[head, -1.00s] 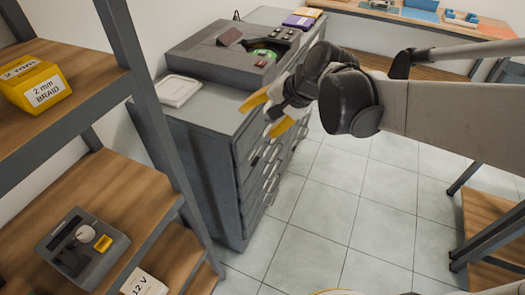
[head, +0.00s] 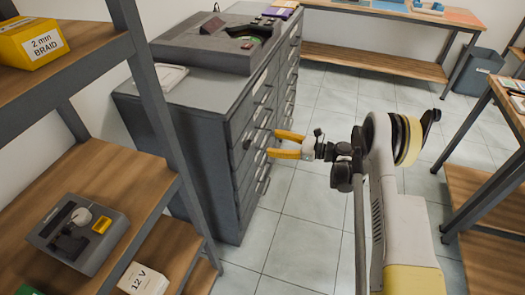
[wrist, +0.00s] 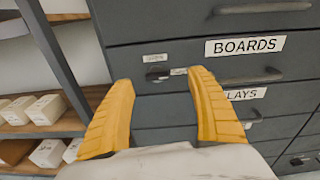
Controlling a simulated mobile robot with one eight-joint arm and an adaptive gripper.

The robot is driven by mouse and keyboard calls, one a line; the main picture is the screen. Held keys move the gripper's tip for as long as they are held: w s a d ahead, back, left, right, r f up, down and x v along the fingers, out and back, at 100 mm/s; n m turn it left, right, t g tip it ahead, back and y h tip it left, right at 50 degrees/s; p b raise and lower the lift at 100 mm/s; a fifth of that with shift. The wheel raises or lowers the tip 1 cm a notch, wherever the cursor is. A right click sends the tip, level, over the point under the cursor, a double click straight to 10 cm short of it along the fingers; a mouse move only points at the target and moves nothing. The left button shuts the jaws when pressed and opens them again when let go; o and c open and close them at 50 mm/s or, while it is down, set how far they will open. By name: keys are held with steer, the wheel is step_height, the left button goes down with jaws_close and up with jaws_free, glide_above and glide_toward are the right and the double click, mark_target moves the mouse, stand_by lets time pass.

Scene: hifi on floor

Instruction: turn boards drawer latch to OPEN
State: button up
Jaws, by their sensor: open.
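The boards drawer (wrist: 285,55) is a dark grey drawer with a white BOARDS label (wrist: 244,46) and a bar handle (wrist: 252,78). Its small dark latch (wrist: 157,75) lies left of the handle, seen between my fingers in the wrist view. Small white tags sit above and to the right of the latch; their text is too small to read. My gripper (head: 274,144) is open and empty, its yellow fingers pointing at the drawer fronts of the grey cabinet (head: 200,150). I cannot tell whether the fingertips touch the drawer front.
A drawer below has a label ending in LAYS (wrist: 240,93), partly hidden by a finger. A wooden shelf rack (head: 100,185) stands close on the left of the cabinet. A dark device (head: 210,45) sits on the cabinet top. Tiled floor (head: 310,210) is clear in front.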

mark_target(250, 145)
steer(key=shift+m+y, duration=0.4)
steer(key=shift+m, duration=0.1)
steer(key=a+f+b, duration=0.1)
steer(key=a, duration=0.2)
steer(key=w+a+f+b, duration=0.1)
steer(key=a, duration=0.2)
steer(key=w+a+f+b, duration=0.1)
steer(key=a, duration=0.1)
steer(key=shift+w+a+b, duration=0.15)
steer(key=shift+a+b, duration=0.2)
steer(key=shift+a, duration=0.05)
steer(key=c, duration=1.2)
